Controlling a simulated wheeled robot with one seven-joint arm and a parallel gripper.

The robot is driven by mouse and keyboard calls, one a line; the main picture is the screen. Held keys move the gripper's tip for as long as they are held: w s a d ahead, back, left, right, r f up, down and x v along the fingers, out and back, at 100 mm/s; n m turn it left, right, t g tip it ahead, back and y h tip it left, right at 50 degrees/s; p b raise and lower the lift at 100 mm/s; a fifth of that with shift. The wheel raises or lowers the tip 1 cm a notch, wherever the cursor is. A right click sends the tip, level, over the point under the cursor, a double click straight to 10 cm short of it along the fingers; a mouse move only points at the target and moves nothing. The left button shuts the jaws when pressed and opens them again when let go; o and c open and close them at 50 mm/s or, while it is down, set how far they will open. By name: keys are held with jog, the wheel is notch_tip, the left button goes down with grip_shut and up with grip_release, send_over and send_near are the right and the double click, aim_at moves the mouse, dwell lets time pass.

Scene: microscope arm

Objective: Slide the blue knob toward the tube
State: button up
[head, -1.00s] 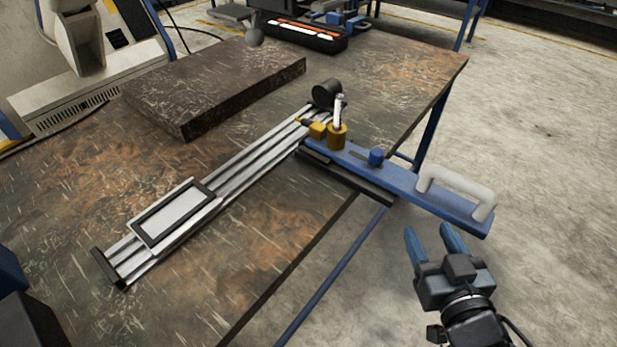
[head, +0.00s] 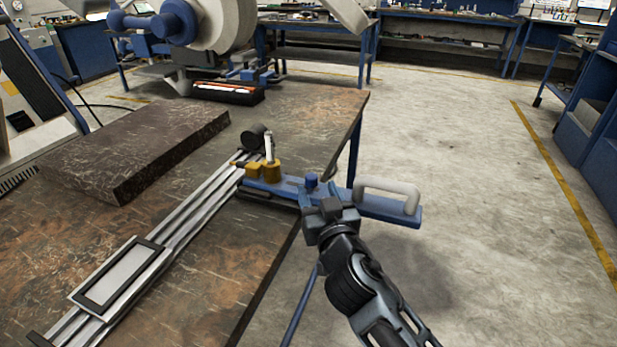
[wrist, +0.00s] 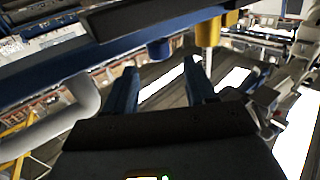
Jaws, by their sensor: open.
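The blue knob (head: 311,181) stands upright on the blue arm (head: 375,208), between the yellow fitting (head: 271,173) and the pale handle. In the wrist view the blue knob (wrist: 158,50) shows between and just beyond my two finger tips. A dark cylinder, probably the tube (head: 254,137), is at the arm's far left end, behind a pale upright lever (head: 268,147). My gripper (head: 331,193) is open and empty, close in front of the knob, with its fingers on either side of it. I cannot tell whether either finger touches it.
The pale handle (head: 388,192) is on the arm's right end, beyond the table edge. A silver rail (head: 185,213) with a framed plate (head: 118,276) runs along the table (head: 225,275). A dark slab (head: 135,150) lies at the left. Open floor is at the right.

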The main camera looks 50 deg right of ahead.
aim_at(313, 181)
jog(key=shift+p+x, duration=0.7)
jog(key=shift+x, duration=2.35)
grip_shut()
